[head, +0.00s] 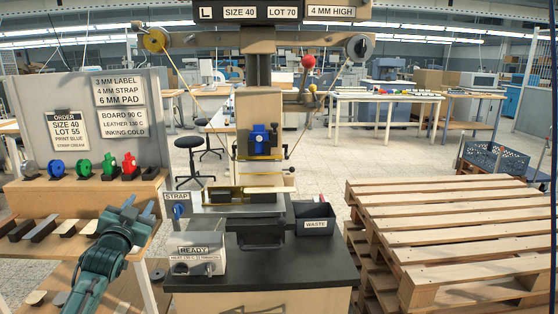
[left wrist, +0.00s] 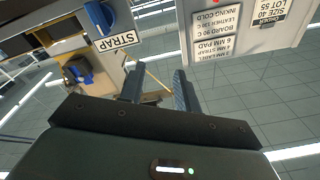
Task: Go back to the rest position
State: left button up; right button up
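My left arm comes in from the lower left of the head view. Its gripper (head: 139,204) is held above the left wooden bench, in front of the grey sign board, left of the press. In the left wrist view the two fingers (left wrist: 158,88) stand apart with nothing between them. My right gripper is in neither view. The stamping press (head: 260,110) stands in the middle, with a blue piece (head: 259,139) on its head. A box marked READY (head: 196,250) sits at the front left of the black table.
The left bench (head: 140,222) carries dark and tan blocks; red, green and blue round tools (head: 83,168) stand on a shelf behind. A WASTE bin (head: 315,219) is right of the press. Stacked wooden pallets (head: 455,225) fill the right. The black table's front (head: 285,275) is clear.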

pick_arm(q)
jog(key=s+d+f+g+h, duration=0.1)
jog(key=s+d+f+g, duration=0.1)
jog(key=s+d+f, duration=0.55)
jog(key=s+d+f+g+h, duration=0.25)
jog(key=s+f, duration=0.55)
jog(key=f, duration=0.7)
jog(key=s+d+f+g, duration=0.2)
jog(key=s+d, duration=0.3)
jog(key=s, duration=0.7)
jog(key=s+d+f+n+g+h, duration=0.1)
jog(key=s+d+f, duration=0.4)
jog(key=s, duration=0.7)
jog(key=shift+d+g, duration=0.25)
jog(key=shift+g, duration=0.2)
